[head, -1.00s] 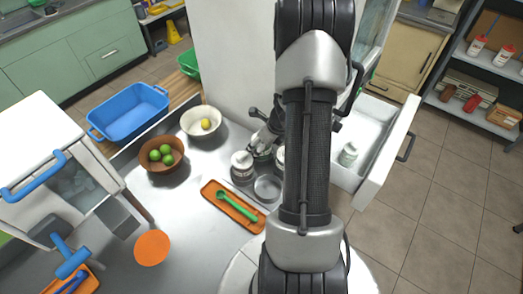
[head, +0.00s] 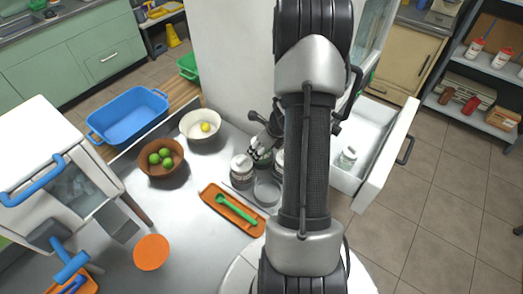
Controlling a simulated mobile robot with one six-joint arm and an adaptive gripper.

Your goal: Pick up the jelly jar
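A group of small jars stands on the grey counter, left of my arm. One jar with a white lid (head: 241,164) is at the left of the group. A jar with greenish contents (head: 263,160) is in the middle, just under my gripper (head: 260,150). Another pale-lidded jar (head: 279,158) is partly hidden by my arm. I cannot tell for sure which is the jelly jar. My gripper points down at the middle jar; its fingertips are small and partly hidden, so I cannot tell whether they grip it.
A clear glass container (head: 267,190) stands in front of the jars. An orange tray (head: 210,191) with a green spoon lies to the left. Bowls of limes (head: 161,177) and a lemon (head: 196,136) stand farther left.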

